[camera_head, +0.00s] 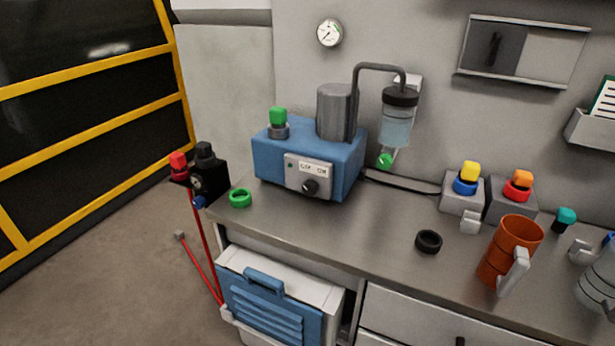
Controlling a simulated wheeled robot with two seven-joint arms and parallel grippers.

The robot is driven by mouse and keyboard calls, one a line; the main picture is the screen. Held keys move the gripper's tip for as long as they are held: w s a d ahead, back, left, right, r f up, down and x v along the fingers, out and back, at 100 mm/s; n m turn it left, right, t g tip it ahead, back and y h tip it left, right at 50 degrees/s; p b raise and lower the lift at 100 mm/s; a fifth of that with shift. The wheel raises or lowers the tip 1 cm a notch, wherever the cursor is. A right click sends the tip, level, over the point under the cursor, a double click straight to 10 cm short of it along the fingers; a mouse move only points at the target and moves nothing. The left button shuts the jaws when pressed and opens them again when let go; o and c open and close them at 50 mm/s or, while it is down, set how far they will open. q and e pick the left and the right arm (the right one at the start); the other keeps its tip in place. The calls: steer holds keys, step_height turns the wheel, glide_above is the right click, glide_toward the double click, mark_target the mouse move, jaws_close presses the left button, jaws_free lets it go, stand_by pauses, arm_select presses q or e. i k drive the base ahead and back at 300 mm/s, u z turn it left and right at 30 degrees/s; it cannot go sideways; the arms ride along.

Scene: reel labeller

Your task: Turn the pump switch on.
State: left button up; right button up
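The blue pump unit (275,160) stands on the grey bench, left of the middle. On its front is a pale switch panel (322,172) with small lettering, too small to read surely. A black round knob (310,187) sits low on this panel, with a small green spot at the panel's left. The knob's exact setting is too small to tell. A grey cylinder (336,112) and a green-topped knob (278,118) are on top of the unit. Neither of my grippers is seen in the head view. Nothing covers the switch panel.
A clear jar (397,122) hangs beside the pump. A green ring (240,198) and black ring (428,241) lie on the bench. An orange mug (508,245) and button boxes stand right. A black regulator (210,181) is at the left edge. The bench before the pump is clear.

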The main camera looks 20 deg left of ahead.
mark_target(310, 187)
steer(key=z, duration=0.05)
steer(key=k, duration=0.45)
steer(key=u, duration=0.9)
steer(key=i, duration=0.9)
steer(key=u, duration=0.65)
